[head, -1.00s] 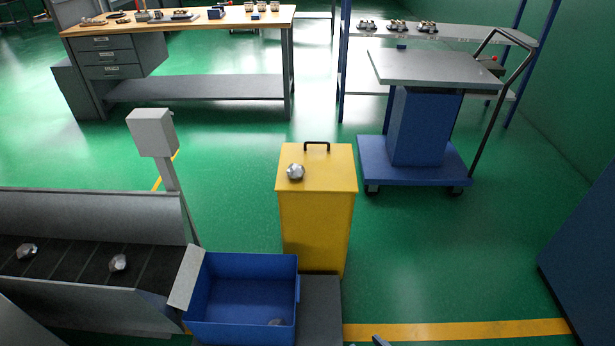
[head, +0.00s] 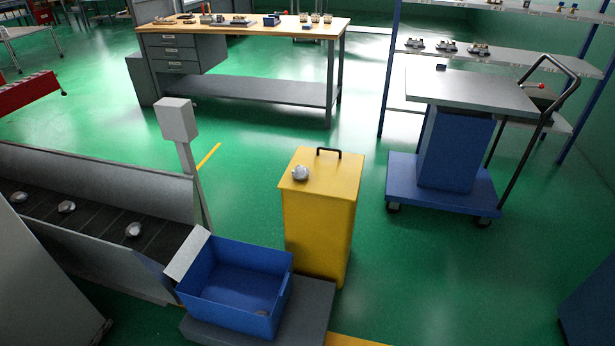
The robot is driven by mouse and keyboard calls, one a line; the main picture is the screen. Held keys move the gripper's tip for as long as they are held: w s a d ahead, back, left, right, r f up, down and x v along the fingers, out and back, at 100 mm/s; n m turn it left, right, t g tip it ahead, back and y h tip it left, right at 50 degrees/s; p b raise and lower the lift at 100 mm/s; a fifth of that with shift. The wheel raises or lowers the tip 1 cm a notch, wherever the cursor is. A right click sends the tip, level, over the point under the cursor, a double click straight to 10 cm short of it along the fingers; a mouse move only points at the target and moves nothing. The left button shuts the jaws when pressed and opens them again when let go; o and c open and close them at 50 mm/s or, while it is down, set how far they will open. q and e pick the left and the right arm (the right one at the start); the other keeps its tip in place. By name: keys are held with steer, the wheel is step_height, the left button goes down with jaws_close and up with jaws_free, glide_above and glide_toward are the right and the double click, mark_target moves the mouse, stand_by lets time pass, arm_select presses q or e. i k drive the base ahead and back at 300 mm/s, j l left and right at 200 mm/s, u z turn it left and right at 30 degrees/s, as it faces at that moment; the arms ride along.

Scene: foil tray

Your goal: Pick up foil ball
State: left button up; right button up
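A crumpled silver foil ball (head: 300,173) rests on the lid of the yellow bin (head: 320,225), near the lid's left edge. Several similar silver lumps lie elsewhere: on the dark conveyor belt are a left one (head: 18,197), a middle one (head: 66,207) and a right one (head: 134,230). Another small silver lump (head: 262,312) is partly visible low in the blue crate (head: 232,278). Neither of my grippers is in view.
The blue crate sits on a grey platform (head: 313,310) at the conveyor's end, close to the yellow bin. A blue trolley (head: 440,180) stands to the right. A workbench (head: 245,30) is behind. Green floor is open between bin and trolley.

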mark_target(300, 173)
steer(key=l+u, duration=0.25)
steer(key=l, duration=0.85)
steer(key=i+l+u, duration=0.1)
steer(key=l, duration=0.25)
steer(key=i+l+u, duration=0.1)
steer(key=l, duration=0.25)
steer(key=i+l+u, duration=0.1)
steer(key=l, duration=0.25)
steer(key=i+l+u, duration=0.15)
steer(key=i+l, duration=0.2)
steer(key=l, duration=0.15)
steer(key=i+l+u, duration=0.15)
steer(key=i+l, duration=0.2)
steer(key=l, duration=0.15)
steer(key=i+l, duration=0.15)
steer(key=i, duration=0.25)
steer(key=i+l, duration=0.15)
steer(key=i, duration=0.2)
steer(key=i+l, duration=0.15)
steer(key=i, duration=0.25)
steer(key=u, duration=0.05)
